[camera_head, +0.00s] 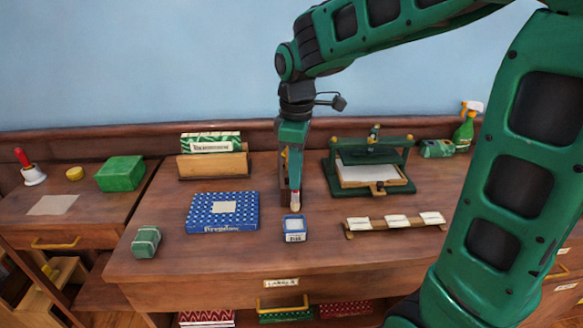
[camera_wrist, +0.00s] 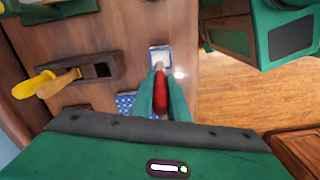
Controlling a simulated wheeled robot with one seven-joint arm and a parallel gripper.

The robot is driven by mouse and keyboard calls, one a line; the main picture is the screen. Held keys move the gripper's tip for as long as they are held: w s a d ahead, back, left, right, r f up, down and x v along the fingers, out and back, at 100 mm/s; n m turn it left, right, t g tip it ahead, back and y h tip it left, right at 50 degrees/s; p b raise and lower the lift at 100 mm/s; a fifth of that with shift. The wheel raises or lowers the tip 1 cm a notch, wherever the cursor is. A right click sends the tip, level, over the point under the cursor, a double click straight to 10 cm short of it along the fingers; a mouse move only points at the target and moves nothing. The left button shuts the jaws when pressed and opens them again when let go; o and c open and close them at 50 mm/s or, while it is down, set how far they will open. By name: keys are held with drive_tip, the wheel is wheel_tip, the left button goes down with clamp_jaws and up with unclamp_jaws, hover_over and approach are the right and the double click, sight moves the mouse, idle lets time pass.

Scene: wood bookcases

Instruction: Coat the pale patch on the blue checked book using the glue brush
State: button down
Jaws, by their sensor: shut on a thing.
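My gripper (camera_head: 294,182) points down over the middle of the desk, shut on the glue brush (camera_head: 295,199). The brush hangs with its pale tip down, and its red handle shows between my fingers in the wrist view (camera_wrist: 160,100). A small blue glue pot (camera_head: 295,237) with a white label and pale top stands just in front of the tip. In the wrist view the tip overlaps the near edge of the pot (camera_wrist: 160,50); I cannot tell whether they touch. The blue checked book (camera_head: 196,214) lies flat to the left, its pale patch (camera_head: 224,207) uncovered on top.
A green press (camera_head: 341,185) is at the back right. A wooden rack with white cards (camera_head: 396,221) lies to the right. A green wrapped block (camera_head: 146,243) sits at the front left.

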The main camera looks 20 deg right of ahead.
sight(295, 192)
drive_tip(key=shift+f, duration=2.4)
drive_tip(key=shift+f, duration=0.55)
idle(0.4)
drive_tip(key=shift+r, duration=3.55)
